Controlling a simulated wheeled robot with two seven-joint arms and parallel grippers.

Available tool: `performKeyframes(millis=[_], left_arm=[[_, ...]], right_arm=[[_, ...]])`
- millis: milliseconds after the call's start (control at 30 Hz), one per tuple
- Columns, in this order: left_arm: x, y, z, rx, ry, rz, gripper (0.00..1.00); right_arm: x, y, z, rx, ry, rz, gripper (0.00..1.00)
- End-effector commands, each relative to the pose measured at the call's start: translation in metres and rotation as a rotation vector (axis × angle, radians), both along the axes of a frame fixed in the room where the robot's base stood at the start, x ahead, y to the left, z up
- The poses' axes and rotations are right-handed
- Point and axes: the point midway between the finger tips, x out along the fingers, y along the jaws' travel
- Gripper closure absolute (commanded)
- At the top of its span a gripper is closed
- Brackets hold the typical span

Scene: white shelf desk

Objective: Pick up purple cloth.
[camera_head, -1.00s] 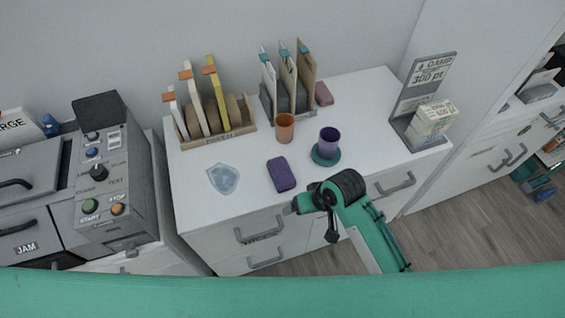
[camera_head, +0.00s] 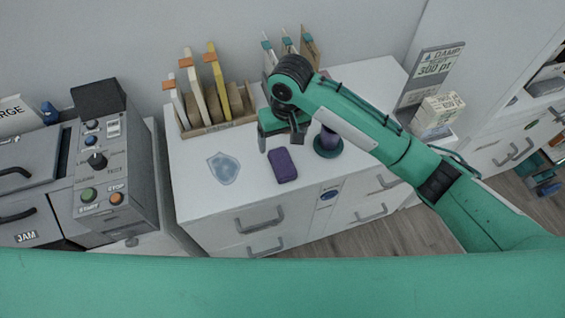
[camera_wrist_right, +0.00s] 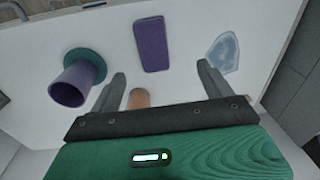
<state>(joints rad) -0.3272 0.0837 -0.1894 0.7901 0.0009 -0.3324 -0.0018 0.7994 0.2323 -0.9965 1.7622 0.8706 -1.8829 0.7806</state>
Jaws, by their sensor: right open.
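The purple cloth (camera_head: 283,165) lies as a flat folded rectangle on the white desk top (camera_head: 240,203), near its front. In the right wrist view the purple cloth (camera_wrist_right: 152,44) lies ahead of the fingertips, roughly centred between the finger lines. My right gripper (camera_head: 276,135) is open and empty, above the desk, just behind the cloth in the head view. The right gripper's two fingers (camera_wrist_right: 160,70) show spread apart in the wrist view and do not touch the cloth. My left gripper is not in view.
A purple cup (camera_head: 328,137) on a teal coaster (camera_head: 328,153) stands right of the cloth. A pale blue patch (camera_head: 223,168) lies to its left. File racks (camera_head: 213,128) stand behind. The desk front is clear.

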Motion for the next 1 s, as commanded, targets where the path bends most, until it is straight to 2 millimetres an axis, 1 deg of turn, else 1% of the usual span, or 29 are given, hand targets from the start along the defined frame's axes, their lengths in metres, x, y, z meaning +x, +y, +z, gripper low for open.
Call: performKeyframes(millis=[33,100,200,267,367,600,700,900,1000], left_arm=[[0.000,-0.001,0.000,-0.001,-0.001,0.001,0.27],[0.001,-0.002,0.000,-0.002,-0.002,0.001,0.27],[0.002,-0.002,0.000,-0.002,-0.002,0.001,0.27],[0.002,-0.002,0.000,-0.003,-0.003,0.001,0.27],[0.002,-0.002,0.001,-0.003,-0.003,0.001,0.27],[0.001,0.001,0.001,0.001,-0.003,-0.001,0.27],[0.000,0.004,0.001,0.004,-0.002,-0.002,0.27],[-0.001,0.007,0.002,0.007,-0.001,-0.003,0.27],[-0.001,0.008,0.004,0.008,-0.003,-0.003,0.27]], right_arm=[[0.006,-0.003,0.006,-0.026,-0.003,-0.008,0.18],[0.011,-0.005,0.011,-0.053,0.000,-0.018,0.18],[0.014,-0.008,0.015,-0.076,0.005,-0.028,0.18],[0.014,-0.009,0.013,-0.083,0.007,-0.031,0.18],[0.014,-0.009,0.001,-0.086,0.010,-0.034,0.18],[0.014,-0.009,-0.046,-0.085,0.008,-0.033,0.18],[0.014,-0.008,-0.060,-0.084,0.008,-0.032,0.18],[0.014,-0.007,-0.073,-0.083,0.007,-0.032,0.18],[0.013,-0.004,-0.085,-0.084,0.008,-0.032,0.18]])
